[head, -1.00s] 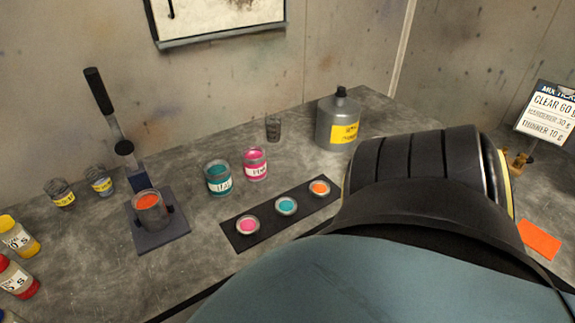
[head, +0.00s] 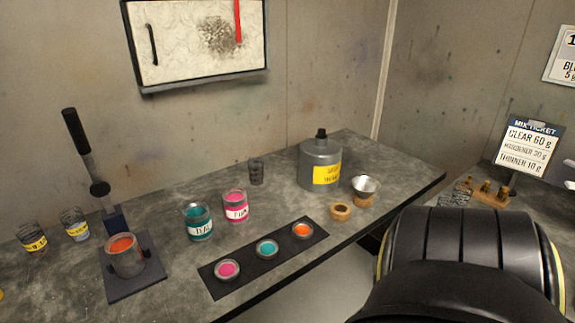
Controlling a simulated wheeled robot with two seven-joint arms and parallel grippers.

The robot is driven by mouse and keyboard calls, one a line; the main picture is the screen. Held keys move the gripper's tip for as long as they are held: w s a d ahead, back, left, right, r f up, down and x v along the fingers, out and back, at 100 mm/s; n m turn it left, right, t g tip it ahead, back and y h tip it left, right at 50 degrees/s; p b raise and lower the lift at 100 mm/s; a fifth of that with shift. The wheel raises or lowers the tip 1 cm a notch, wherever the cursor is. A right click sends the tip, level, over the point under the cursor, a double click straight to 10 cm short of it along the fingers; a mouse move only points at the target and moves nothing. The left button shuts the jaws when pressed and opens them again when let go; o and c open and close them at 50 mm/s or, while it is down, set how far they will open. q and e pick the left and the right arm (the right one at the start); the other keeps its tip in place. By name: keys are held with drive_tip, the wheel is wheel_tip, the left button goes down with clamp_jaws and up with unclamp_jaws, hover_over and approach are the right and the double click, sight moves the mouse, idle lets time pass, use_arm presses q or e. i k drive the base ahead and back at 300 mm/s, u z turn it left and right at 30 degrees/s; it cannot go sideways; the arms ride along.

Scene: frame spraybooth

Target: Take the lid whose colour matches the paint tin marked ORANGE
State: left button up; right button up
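Three round lids lie in a row on a black mat (head: 248,279) in the head view: a pink lid (head: 227,270), a teal lid (head: 267,248) and an orange lid (head: 302,230) at the right end. A tin with orange paint (head: 125,256) stands at the left on the dark base of a lever press (head: 98,186); no label on it is readable. A teal tin (head: 198,222) and a pink tin (head: 236,206) stand behind the mat. A black part of my arm fills the lower right. Neither gripper's fingers are in view.
A grey can with a yellow label (head: 320,163) stands at the back, with a dark cup (head: 256,172) beside it. A metal funnel (head: 365,186) and a small wooden ring (head: 341,211) sit near the right edge. Labelled cups (head: 75,224) stand at the left. The bench front is clear.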

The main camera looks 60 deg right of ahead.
sight(301, 230)
drive_tip(key=z, duration=1.75)
